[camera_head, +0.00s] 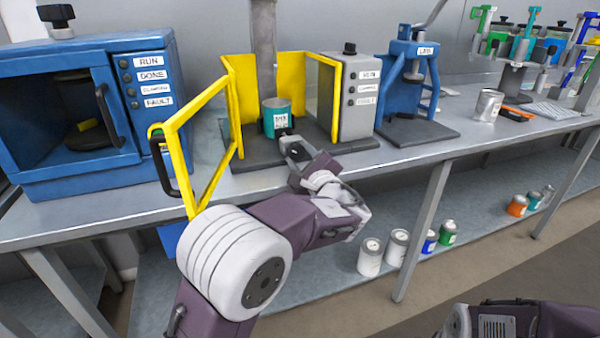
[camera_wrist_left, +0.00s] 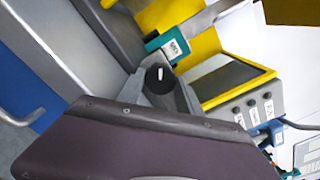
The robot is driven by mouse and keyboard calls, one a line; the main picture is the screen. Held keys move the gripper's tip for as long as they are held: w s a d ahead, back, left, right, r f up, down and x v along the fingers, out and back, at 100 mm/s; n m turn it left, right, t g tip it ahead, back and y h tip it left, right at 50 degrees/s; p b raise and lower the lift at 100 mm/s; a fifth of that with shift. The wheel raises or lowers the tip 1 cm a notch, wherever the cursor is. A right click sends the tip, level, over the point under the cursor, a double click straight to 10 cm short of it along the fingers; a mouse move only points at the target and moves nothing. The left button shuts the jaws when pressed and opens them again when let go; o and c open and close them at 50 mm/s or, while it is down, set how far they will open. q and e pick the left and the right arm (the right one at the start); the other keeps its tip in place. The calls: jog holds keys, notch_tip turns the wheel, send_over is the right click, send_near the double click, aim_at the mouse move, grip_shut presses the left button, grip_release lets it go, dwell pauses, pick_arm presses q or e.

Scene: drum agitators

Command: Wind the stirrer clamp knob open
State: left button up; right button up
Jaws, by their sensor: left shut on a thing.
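The stirrer (camera_head: 262,35) stands on the bench with yellow guard panels around it and a grey control box (camera_head: 352,100) at its right. A teal can (camera_head: 276,117) sits upright on its dark base (camera_head: 340,148). The clamp knob (camera_wrist_left: 159,79) is black and round with a white pointer mark, in front of the can in the left wrist view. My left gripper (camera_head: 294,147) is shut on the knob, at the front of the base. The fingers hide most of the knob in the head view. My right gripper is out of view.
The yellow guard door (camera_head: 196,140) stands swung open, left of my left arm. A blue press (camera_head: 412,85) stands at the right. Several cans stand on the lower shelf (camera_head: 330,285).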

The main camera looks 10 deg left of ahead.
pick_arm(q)
jog(key=n+b, duration=0.4)
jog(key=b, duration=0.1)
jog(key=n+b, duration=0.4)
jog(key=b, duration=0.1)
jog(key=n+b, duration=0.4)
jog(key=b, duration=0.1)
jog(key=shift+f, duration=0.25)
jog(key=n+b, duration=0.3)
jog(key=n, duration=0.1)
jog(key=shift+r+n+b, duration=0.2)
jog(key=shift+n+b, duration=0.95)
jog(key=shift+n, duration=1.05)
jog(key=o, duration=1.4)
jog(key=shift+c, duration=0.2)
jog(key=shift+r, duration=0.1)
jog(key=v, duration=0.9)
